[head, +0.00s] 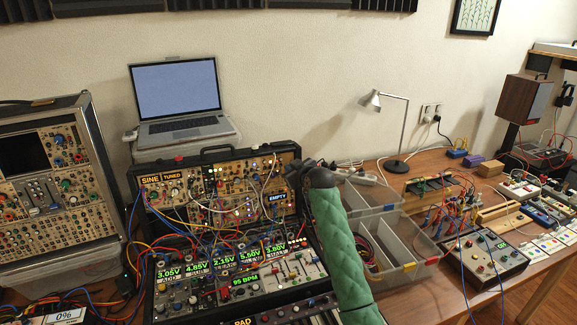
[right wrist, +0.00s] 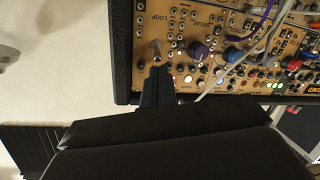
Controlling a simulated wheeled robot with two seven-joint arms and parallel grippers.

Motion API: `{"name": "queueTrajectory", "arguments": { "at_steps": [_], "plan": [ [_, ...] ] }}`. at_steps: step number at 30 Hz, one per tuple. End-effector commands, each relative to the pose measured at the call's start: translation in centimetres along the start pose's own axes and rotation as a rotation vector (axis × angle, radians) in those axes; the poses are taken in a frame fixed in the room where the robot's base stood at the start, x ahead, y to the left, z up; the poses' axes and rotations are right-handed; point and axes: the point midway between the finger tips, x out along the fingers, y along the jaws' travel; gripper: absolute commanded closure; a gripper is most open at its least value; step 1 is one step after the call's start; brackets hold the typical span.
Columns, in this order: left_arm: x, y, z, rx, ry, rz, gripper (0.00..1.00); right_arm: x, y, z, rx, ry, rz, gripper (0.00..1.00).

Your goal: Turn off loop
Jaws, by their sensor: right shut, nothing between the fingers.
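The synth case (head: 220,195) with tan panels and patch cables stands in the middle of the head view. In the right wrist view, the "LOOP" label (right wrist: 154,28) is at the panel's upper left, and a metal toggle switch (right wrist: 156,46) sits just below it. My right gripper (right wrist: 157,72) is shut and empty, with its dark fingertips right by the toggle. I cannot tell whether they touch it. In the head view my right gripper (head: 298,172) is at the case's right end, with the switch hidden there. My left gripper is not in view.
A laptop (head: 180,100) stands behind the case. A grey divided bin (head: 405,240) lies right of my green-sleeved arm. Cables (right wrist: 265,40) cross the panel near the knobs (right wrist: 198,51). A lower synth (head: 235,275) with several number displays sits in front.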

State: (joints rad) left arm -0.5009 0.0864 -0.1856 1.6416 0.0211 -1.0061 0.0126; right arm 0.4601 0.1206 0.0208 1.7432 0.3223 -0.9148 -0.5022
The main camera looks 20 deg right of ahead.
Motion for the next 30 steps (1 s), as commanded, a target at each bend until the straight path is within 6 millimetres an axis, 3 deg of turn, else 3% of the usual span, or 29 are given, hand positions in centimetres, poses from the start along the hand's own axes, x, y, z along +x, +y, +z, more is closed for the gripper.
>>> {"name": "queueTrajectory", "arguments": {
  "at_steps": [7, 23, 30],
  "plan": [
    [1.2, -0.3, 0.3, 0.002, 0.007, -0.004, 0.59, 1.4, 0.0, -0.1, 0.000, 0.001, 0.000, 1.00],
    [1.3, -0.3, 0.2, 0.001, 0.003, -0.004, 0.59, 1.5, -0.1, 0.1, -0.002, 0.010, 0.003, 1.00],
    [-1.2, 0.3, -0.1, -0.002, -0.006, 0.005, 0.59, 1.4, -0.1, 0.2, -0.007, 0.042, 0.015, 1.00]
  ]
}}
